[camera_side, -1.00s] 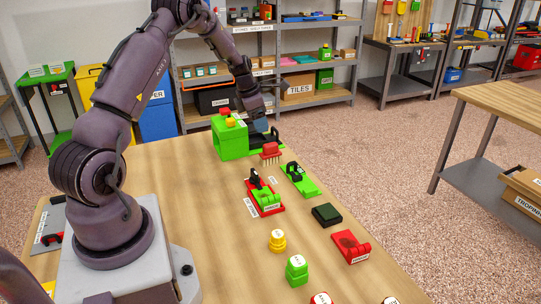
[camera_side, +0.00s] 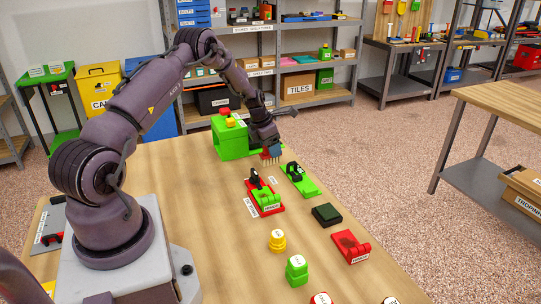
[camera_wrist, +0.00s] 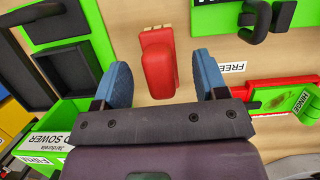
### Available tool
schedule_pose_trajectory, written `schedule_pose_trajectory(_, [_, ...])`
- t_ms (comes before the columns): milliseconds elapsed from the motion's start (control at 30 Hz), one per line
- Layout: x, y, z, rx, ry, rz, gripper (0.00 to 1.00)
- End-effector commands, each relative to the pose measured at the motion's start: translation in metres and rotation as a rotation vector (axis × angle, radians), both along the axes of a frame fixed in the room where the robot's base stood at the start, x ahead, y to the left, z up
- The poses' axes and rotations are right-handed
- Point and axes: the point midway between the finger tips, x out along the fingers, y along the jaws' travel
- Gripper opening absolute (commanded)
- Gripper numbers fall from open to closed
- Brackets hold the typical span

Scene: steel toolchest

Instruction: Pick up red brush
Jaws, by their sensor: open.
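In the wrist view the red brush (camera_wrist: 158,62) lies ahead of and between the two blue fingertips. My gripper (camera_wrist: 165,85) is open, with clear space between each finger and the brush. In the side view my gripper (camera_side: 271,148) is just above the brush and hides part of its top.
A green box (camera_side: 233,143) with small red and yellow pieces on top stands left of the brush. A green hinged fixture (camera_side: 306,187) and a red-and-green hinge fixture (camera_side: 267,207) sit close by, nearer the camera. Table space (camera_side: 190,190) to the left is bare.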

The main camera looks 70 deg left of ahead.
Motion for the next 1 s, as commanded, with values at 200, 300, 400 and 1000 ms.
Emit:
schedule_pose_trajectory(200, [0.007,0.001,-0.021,0.001,-0.001,0.001,0.66])
schedule_pose_trajectory(300, [0.007,0.001,-0.022,0.001,-0.001,0.000,0.66])
schedule_pose_trajectory(400, [0.007,0.000,-0.022,0.001,-0.001,0.000,0.66])
schedule_pose_trajectory(1000, [0.008,0.001,-0.019,0.002,-0.001,0.000,0.09])
